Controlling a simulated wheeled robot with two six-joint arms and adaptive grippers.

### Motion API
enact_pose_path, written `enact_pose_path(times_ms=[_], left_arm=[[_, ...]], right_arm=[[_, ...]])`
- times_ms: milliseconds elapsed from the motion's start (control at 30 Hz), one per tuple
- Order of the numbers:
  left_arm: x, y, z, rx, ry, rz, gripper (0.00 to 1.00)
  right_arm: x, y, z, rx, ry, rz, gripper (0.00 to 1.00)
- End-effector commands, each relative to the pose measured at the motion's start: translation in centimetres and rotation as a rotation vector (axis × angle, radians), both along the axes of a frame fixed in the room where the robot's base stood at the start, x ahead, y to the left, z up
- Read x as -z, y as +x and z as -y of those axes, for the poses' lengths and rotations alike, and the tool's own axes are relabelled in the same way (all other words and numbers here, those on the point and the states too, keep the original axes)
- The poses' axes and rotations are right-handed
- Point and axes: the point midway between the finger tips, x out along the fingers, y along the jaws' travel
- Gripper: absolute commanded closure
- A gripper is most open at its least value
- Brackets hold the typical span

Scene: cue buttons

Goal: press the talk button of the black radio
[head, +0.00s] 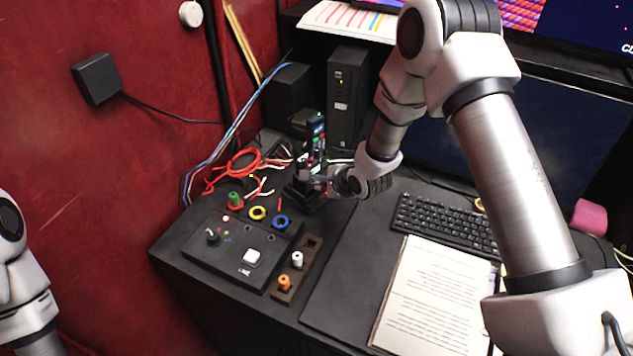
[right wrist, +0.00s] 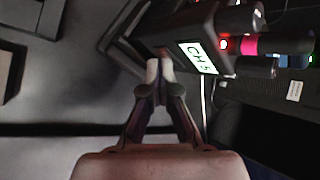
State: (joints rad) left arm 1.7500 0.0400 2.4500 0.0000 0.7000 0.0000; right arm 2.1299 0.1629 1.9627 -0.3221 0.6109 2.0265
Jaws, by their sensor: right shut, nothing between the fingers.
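The black radio (head: 316,132) stands upright in a dark stand (head: 300,197) at the back of the desk. In the right wrist view the radio (right wrist: 175,33) lies across the top, with a lit "CH 5" display (right wrist: 199,57), a glowing red light and a pink-banded knob. My right gripper (head: 325,185) is shut and empty, low beside the radio. In the right wrist view its fingertips (right wrist: 158,72) meet close to the radio's side, just left of the display. I cannot tell whether they touch it. The talk button is not clearly visible. My left gripper is out of view.
A dark control panel (head: 222,256) with a white button, knobs and coloured rings lies in front of the stand. A peg block (head: 312,246) holds white and orange pegs. Red and blue cables lie behind. A keyboard (head: 445,226) and a paper sheet (head: 430,300) are at right.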

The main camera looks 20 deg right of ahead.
Motion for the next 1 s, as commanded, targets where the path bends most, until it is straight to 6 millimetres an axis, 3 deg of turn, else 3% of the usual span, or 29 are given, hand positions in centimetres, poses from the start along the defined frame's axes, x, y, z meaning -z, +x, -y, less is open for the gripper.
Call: enact_pose_path(times_ms=[633, 1000], left_arm=[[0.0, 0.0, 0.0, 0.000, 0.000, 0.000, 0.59], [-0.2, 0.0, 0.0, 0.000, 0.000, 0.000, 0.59]], right_arm=[[0.0, 0.0, 0.0, 0.000, 0.000, 0.001, 1.00], [0.0, -1.6, 0.7, 0.001, 0.001, 0.001, 1.00]])
